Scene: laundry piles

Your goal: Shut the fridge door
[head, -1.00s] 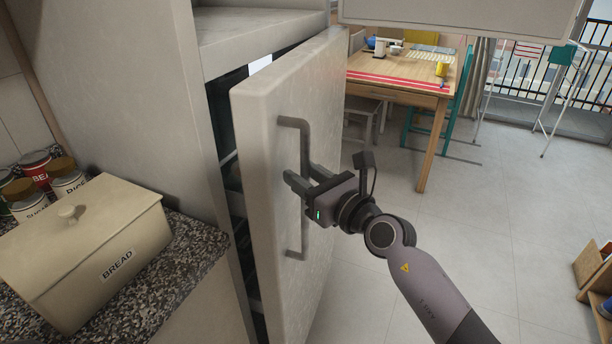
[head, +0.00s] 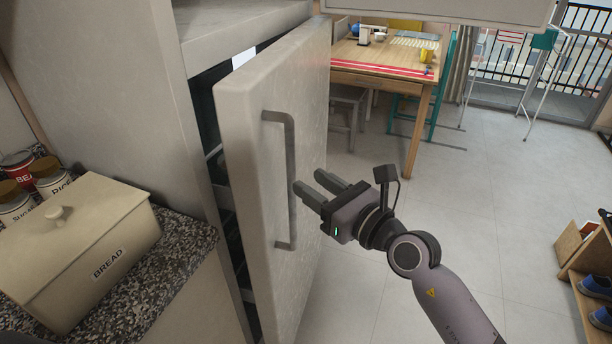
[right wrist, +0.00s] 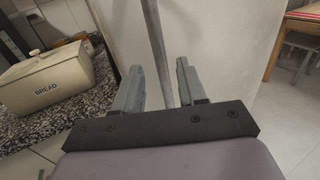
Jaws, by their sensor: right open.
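The fridge door (head: 245,215) is pale grey and stands partly open, with a dark gap showing between it and the fridge body (head: 120,95). A long vertical bar handle (head: 291,175) is on its outer face. My right gripper (head: 308,186) is open and empty just right of the handle in the head view, its fingers pointing at the door. In the right wrist view the handle (right wrist: 158,55) shows beyond and between the two open fingers (right wrist: 158,82). I cannot tell whether a finger touches the door. My left gripper is not in view.
A cream bread box (head: 75,250) and several jars (head: 50,176) stand on the speckled counter (head: 175,262) at the left. A wooden table (head: 385,66) with chairs is behind the door. A shoe rack (head: 585,270) is at the right. The tiled floor (head: 490,200) between is clear.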

